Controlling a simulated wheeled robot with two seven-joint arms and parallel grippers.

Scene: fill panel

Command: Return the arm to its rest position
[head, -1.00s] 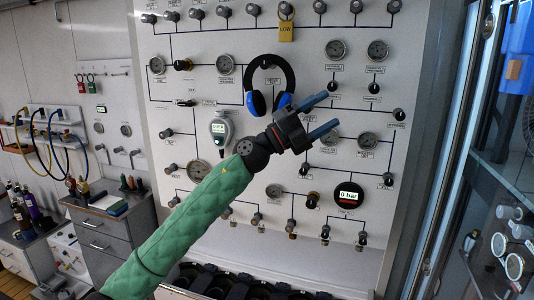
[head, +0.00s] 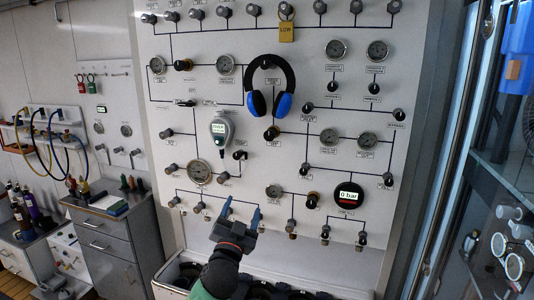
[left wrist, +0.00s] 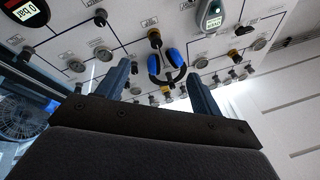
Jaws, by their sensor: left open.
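My left gripper (head: 240,218) is in front of the lower part of the fill panel (head: 290,160). Its two blue fingers point up and stand apart, with nothing between them. In the left wrist view my gripper (left wrist: 160,85) is also open, and the panel shows beyond the fingers. Most of my left arm is out of the head view; only a bit of green sleeve shows at the bottom edge. My right gripper is in neither view.
Blue-and-black ear defenders (head: 270,85) hang on the panel. A digital meter (head: 221,132) and a round 0 bar gauge (head: 348,195) are on it. A bin of dark items (head: 185,270) lies below. A grey drawer cabinet (head: 108,240) stands left, a glass-fronted cabinet (head: 490,200) right.

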